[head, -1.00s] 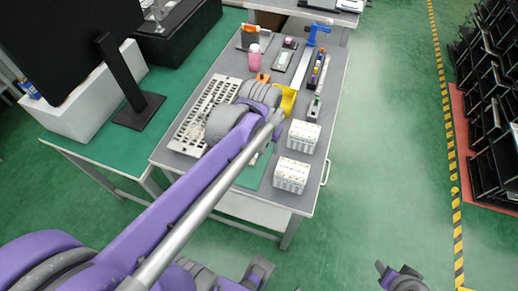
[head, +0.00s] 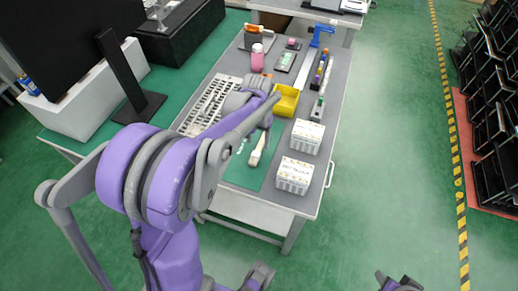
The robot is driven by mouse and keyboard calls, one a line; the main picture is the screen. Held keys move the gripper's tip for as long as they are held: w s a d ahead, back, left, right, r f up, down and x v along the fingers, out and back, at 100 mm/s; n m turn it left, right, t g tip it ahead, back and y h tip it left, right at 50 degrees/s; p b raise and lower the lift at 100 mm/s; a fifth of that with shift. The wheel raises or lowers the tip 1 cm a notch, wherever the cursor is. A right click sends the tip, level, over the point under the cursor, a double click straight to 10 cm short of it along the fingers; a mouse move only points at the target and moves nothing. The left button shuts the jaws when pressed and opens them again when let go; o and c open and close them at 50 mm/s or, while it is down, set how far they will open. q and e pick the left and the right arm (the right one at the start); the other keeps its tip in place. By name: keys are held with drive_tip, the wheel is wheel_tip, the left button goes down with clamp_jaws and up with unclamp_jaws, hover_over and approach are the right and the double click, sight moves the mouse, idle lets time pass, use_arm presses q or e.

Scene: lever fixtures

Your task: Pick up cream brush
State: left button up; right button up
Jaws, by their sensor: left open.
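The cream brush (head: 257,150) lies on a green mat (head: 247,177) near the middle of the workbench, its lower end free in view. My left arm reaches in from the left, over the mat. My left gripper (head: 266,124) is close to the brush's far end, mostly covered by my own forearm, and is open. Whether its fingers touch the brush or straddle it cannot be seen.
Two white boxes (head: 294,175) stand right of the mat. A yellow bin (head: 286,101) is just beyond the gripper. A perforated grey tray (head: 208,104) lies left, partly behind my arm. A pink bottle (head: 257,58) and a blue tool (head: 322,32) are farther back.

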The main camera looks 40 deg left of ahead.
sight(258, 150)
use_arm(q)
wheel_tip(258, 150, down, 4)
drive_tip(key=shift+s+d+r, duration=0.1)
drive_tip(key=shift+s+d, duration=0.05)
clamp_jaws()
